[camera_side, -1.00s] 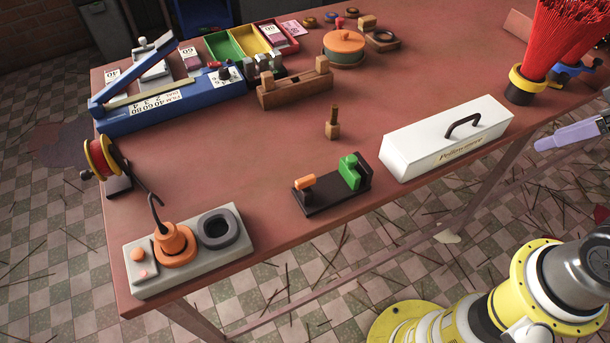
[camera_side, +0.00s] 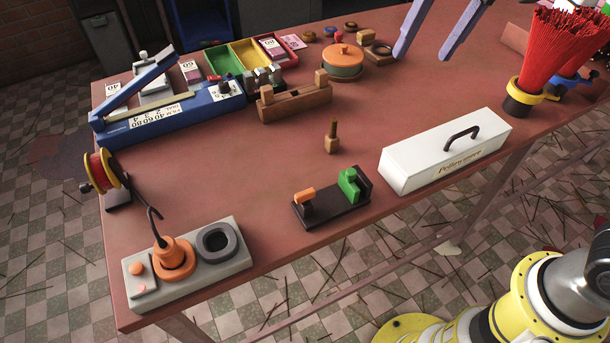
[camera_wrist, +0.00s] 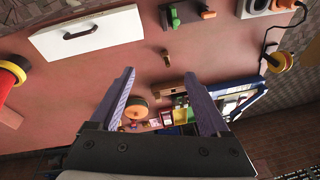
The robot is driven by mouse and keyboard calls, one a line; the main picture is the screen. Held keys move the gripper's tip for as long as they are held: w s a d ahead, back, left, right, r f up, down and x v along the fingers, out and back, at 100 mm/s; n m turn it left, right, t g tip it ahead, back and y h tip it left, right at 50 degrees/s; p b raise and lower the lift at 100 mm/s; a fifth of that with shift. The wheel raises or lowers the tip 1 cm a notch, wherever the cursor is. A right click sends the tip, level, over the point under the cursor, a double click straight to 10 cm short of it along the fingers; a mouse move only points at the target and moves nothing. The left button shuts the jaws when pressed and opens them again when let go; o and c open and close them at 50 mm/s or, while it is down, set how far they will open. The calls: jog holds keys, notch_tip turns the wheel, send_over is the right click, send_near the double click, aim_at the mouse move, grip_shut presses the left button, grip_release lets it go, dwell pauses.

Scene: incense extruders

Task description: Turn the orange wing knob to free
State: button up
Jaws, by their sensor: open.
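The orange wing knob (camera_side: 304,195) sits on the left end of a small dark base (camera_side: 330,208), with a green block (camera_side: 349,185) at the base's right end. It also shows at the top of the wrist view (camera_wrist: 208,14), beside the green block. My gripper (camera_side: 422,53) is open and empty, with two purple fingers at the top of the side view, above the back part of the table. It is well apart from the knob. The wrist view also shows both fingers (camera_wrist: 158,80) spread, with nothing between them.
A white lidded box (camera_side: 445,150) stands right of the dark base. A small wooden peg (camera_side: 332,138) stands behind it. Red sticks (camera_side: 560,50) stand at the right. The table around the knob is clear.

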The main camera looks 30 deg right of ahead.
jog(key=w+a+f+n+g, duration=0.1)
jog(key=w+a+f, duration=0.15)
jog(key=a, duration=0.35)
jog(key=w+a+f+n+g, duration=0.1)
jog(key=w+a+f, duration=0.15)
jog(key=a, duration=0.25)
jog(key=n+h, duration=0.1)
send_near(305, 193)
jog(key=shift+g, duration=0.3)
jog(key=f, duration=0.8)
jog(key=shift+w+f, duration=0.3)
jog(key=shift+f, duration=0.05)
grip_shut()
